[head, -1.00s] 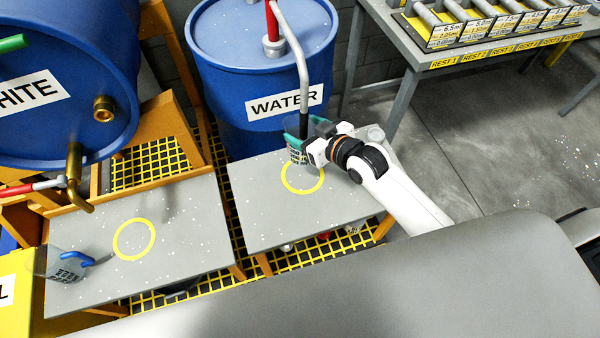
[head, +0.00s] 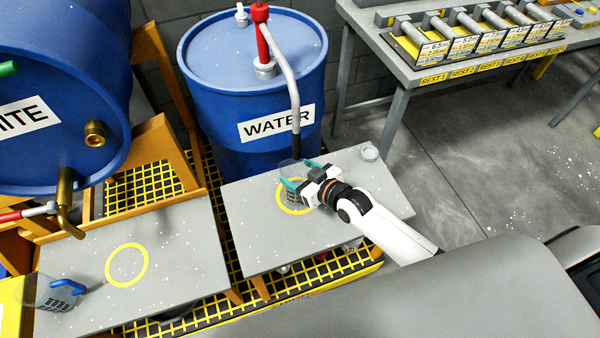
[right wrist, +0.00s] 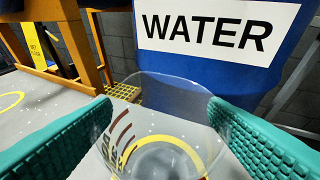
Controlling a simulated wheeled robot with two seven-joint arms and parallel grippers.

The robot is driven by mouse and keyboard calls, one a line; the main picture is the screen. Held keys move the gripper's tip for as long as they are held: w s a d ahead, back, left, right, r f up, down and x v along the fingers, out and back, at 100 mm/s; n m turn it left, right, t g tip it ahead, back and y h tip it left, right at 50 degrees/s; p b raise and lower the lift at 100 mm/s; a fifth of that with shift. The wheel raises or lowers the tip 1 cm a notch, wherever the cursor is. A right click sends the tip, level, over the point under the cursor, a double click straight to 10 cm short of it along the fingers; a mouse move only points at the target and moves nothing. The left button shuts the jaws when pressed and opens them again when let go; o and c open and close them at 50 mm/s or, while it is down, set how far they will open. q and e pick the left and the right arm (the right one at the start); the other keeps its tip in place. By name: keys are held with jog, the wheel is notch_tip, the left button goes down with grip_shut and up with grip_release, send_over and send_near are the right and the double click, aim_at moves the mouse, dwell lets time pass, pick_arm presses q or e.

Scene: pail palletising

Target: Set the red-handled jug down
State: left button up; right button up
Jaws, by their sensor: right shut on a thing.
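A clear jug (head: 292,193) is between the teal fingers of my right gripper (head: 297,175), which is shut on it. The jug is upright over the yellow ring (head: 281,205) on the right grey stand (head: 250,235). In the right wrist view the clear jug (right wrist: 160,125) sits between both finger pads, and part of a ring shows through and around its base. I cannot tell whether its base touches the stand. My left gripper is not in view.
The blue WATER drum (head: 250,90) with its spout pipe (head: 294,90) stands just behind the jug. A blue-handled jug (head: 50,292) is on the left stand (head: 180,235), whose ring is empty.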

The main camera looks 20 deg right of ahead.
jog(key=shift+f, duration=0.1)
jog(key=o, duration=1.3)
jog(key=shift+f, duration=0.1)
jog(key=shift+s+r, duration=0.1)
jog(key=shift+r, duration=0.15)
jog(key=v, duration=1.1)
jog(key=shift+s+d+r, duration=0.2)
jog(key=shift+s, duration=0.1)
